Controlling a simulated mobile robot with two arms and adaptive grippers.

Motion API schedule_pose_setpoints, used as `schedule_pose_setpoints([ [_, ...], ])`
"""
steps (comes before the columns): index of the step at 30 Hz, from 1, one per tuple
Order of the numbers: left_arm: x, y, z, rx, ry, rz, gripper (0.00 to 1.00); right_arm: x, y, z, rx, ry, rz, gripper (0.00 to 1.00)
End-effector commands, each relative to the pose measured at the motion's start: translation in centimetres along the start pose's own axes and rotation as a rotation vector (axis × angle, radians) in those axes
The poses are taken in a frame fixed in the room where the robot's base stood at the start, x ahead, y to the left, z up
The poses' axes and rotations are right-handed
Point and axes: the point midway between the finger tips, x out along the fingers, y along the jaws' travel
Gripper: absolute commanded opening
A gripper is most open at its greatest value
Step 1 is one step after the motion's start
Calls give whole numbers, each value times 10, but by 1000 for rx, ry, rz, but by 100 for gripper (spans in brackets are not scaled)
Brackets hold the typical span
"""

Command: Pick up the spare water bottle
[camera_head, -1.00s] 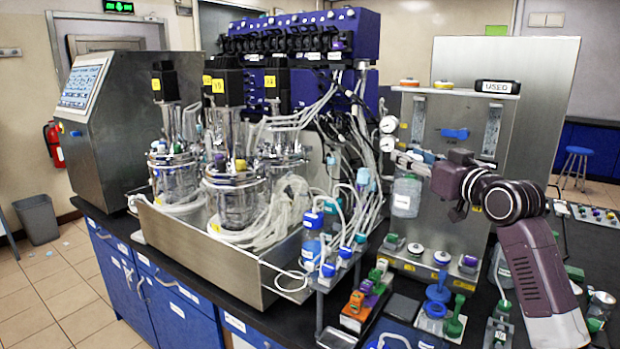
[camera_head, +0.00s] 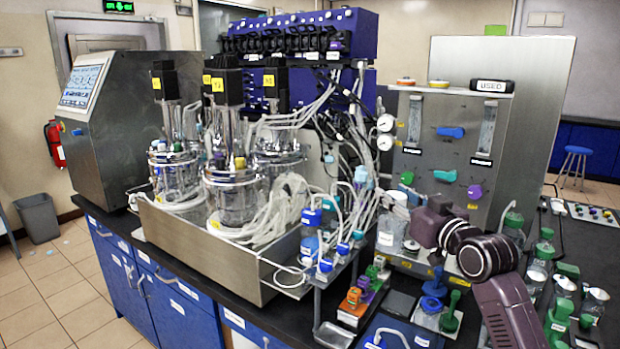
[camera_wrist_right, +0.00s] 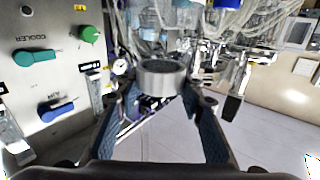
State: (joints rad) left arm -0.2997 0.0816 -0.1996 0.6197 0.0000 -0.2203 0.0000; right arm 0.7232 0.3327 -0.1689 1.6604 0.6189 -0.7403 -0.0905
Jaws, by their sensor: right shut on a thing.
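The water bottle (camera_head: 389,232) is a clear bottle with a white label, in front of the steel panel right of the tubing in the head view. My right gripper (camera_head: 396,203) is at its top, shut on it. In the right wrist view, a grey round top (camera_wrist_right: 162,76) shows between the two blue-padded fingers of the right gripper (camera_wrist_right: 168,98). The bottle's lower end lies close to the small items on the bench, and I cannot tell whether it touches anything. My left gripper is not in view.
The steel panel (camera_head: 430,165) with knobs and gauges stands close behind. Tubing and the bioreactor tray (camera_head: 220,260) are to the left. Several green-capped bottles (camera_head: 545,250) crowd the bench at right. Orange (camera_head: 354,298) and blue (camera_head: 434,285) items stand in front.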

Motion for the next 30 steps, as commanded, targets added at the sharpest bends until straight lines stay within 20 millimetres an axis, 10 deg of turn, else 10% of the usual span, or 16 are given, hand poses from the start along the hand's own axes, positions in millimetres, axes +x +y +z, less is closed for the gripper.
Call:
schedule_pose_setpoints([
  [15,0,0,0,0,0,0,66,-77,-74,135,5,1,54,0],
  [30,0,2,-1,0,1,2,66,-210,-107,193,3,1,214,0],
])
